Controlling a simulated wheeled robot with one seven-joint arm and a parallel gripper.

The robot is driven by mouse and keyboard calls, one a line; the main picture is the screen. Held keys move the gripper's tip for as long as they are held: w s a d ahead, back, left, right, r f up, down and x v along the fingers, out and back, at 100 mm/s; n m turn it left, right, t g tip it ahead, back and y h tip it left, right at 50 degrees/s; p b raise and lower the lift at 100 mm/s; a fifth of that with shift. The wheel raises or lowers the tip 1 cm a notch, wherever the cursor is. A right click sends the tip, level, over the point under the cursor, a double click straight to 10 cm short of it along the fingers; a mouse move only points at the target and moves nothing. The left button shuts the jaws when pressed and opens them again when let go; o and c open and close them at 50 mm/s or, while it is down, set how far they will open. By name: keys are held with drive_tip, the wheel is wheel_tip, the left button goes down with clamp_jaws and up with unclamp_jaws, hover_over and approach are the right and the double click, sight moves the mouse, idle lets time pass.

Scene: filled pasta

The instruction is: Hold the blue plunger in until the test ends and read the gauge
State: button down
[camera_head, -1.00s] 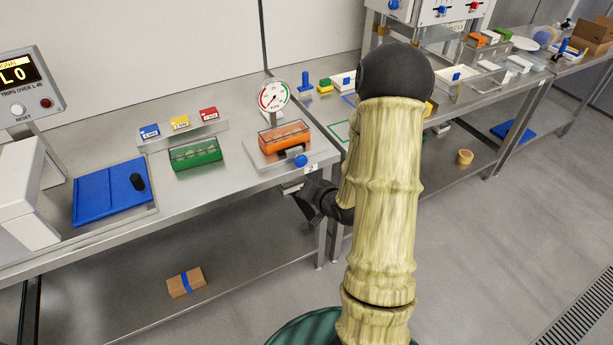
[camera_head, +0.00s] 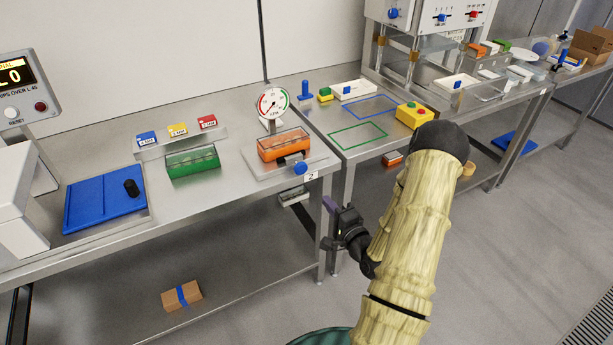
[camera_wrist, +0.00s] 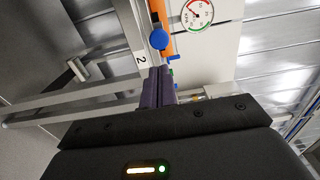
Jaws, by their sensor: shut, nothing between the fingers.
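The blue plunger (camera_head: 300,168) is a round knob at the front of test station 2, near the table edge. It also shows in the wrist view (camera_wrist: 158,39), just beyond my fingertips. The station's plate holds an orange pack (camera_head: 284,145) under a clear cover. The round gauge (camera_head: 272,102) stands behind the pack, with a white face and red and green arcs; its dial also shows in the wrist view (camera_wrist: 196,14). Its needle is too small to read exactly. My gripper (camera_head: 328,204) is shut and empty, in front of the table edge, apart from the plunger.
A green pack (camera_head: 193,162) and a rack of small blue, yellow and red boxes (camera_head: 180,137) are left of the station. The table edge and a leg are close to my gripper.

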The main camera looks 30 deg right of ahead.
sight(301, 168)
drive_tip(key=w, duration=0.4)
drive_tip(key=w+p, duration=0.1)
drive_tip(key=w, duration=0.3)
drive_tip(key=w+p, duration=0.1)
drive_tip(key=w, duration=0.3)
drive_tip(key=shift+w+a, duration=0.15)
drive_tip(key=shift+a, duration=0.1)
drive_tip(key=shift+w+p, duration=0.3)
drive_tip(key=shift+w, duration=0.25)
drive_tip(key=shift+w+b, duration=0.45)
drive_tip(key=shift+w, duration=0.3)
drive_tip(key=shift+w+r, duration=0.1)
drive_tip(key=shift+r, duration=0.05)
drive_tip(key=shift+w+a+r, duration=0.1)
drive_tip(key=shift+w+r, duration=0.05)
drive_tip(key=shift+r, duration=0.15)
idle(1.1)
drive_tip(key=shift+f, duration=0.1)
idle(0.5)
drive_tip(key=shift+s+f, duration=0.1)
drive_tip(key=shift+s, duration=0.3)
drive_tip(key=s+b, duration=0.1)
drive_tip(key=s, duration=1.2)
drive_tip(key=shift+s+d+f+b, duration=0.2)
drive_tip(key=shift+d+f+b, duration=0.05)
drive_tip(key=shift+d+b, duration=0.1)
